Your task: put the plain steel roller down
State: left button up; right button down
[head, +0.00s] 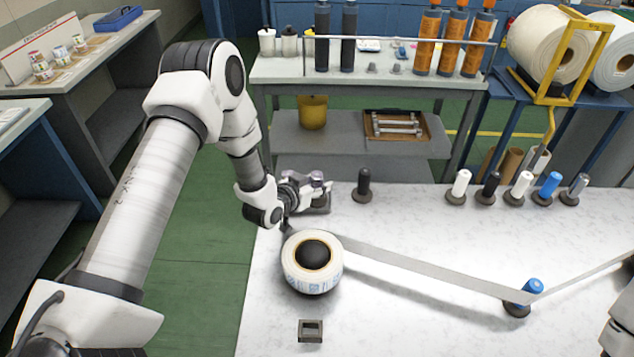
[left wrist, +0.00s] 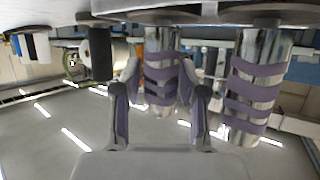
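A bare steel roller (head: 575,187) stands upright on a dark base at the right end of the row along the table's back edge. My left gripper (head: 318,188) is at the table's back left, low and pointing right. In the left wrist view its two fingers (left wrist: 160,72) stand apart on either side of a shiny steel cylinder with purple bands (left wrist: 162,85); a narrow gap shows on one side. A second banded steel cylinder (left wrist: 255,85) stands beside them. My right gripper is out of view; only part of that arm shows at the right edge.
A paper roll (head: 312,262) stands in front of my left gripper, its strip running to a blue roller (head: 532,290). A dark roller (head: 364,185) stands just right of the gripper. A small square block (head: 310,331) lies near the front.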

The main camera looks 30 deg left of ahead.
pick_arm(q)
jog(key=v, duration=1.2)
jog(key=shift+b, duration=0.3)
